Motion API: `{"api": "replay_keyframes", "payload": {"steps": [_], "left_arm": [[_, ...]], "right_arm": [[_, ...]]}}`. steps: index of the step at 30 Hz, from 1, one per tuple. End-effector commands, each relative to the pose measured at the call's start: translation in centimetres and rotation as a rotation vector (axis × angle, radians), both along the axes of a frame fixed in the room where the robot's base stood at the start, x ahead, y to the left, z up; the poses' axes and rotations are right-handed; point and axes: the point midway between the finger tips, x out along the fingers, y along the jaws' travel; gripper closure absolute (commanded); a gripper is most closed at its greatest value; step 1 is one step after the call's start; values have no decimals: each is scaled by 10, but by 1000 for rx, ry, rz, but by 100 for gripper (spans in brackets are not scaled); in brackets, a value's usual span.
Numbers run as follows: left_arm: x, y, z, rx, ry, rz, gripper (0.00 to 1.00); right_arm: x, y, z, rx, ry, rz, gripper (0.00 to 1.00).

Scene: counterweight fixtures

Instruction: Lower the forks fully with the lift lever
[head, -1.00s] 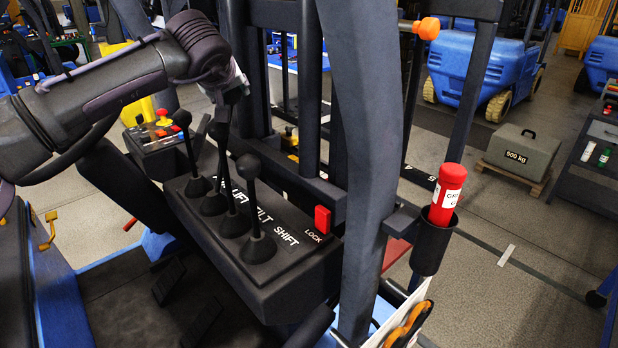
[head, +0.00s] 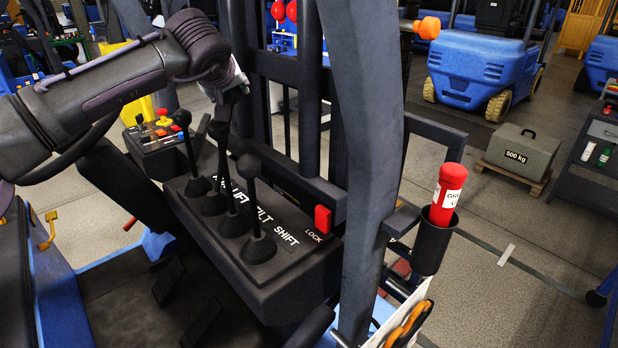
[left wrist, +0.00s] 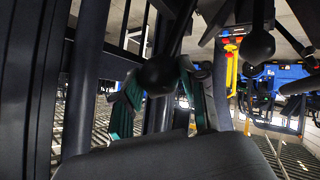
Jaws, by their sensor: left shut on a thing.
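My left gripper (head: 229,92) comes in from the upper left, shut on the top of a lever in the black lever console. By its base and the LIFT label beside it, this looks like the lift lever (head: 220,165); its shaft leans toward the mast. In the left wrist view, teal-sided fingers (left wrist: 160,85) close around a round black knob (left wrist: 159,73). Neighbouring levers with black knobs (head: 249,166) stand free. The black carriage frame (head: 436,126) shows beyond the right post. The forks themselves are hidden. My right gripper is out of view.
The mast bars (head: 310,90) rise just beyond the levers. A red LOCK switch (head: 322,219) sits at the console's right end. A red canister (head: 447,192) stands in a black holder.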

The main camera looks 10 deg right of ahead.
Motion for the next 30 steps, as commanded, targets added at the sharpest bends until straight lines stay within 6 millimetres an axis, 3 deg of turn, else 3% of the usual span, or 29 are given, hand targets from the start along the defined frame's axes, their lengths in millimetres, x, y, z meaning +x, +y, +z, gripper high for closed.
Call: {"api": "replay_keyframes", "payload": {"steps": [1, 7, 21, 30], "left_arm": [[0, -2, 8, -5, -15, -6, 78], [-3, 5, 7, -6, -16, -4, 77], [-43, 63, 14, -3, -7, -3, 78], [-48, 69, 16, -2, -4, -4, 78]], "right_arm": [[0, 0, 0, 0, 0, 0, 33], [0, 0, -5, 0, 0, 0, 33], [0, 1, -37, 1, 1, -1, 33], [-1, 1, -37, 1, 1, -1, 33]]}}
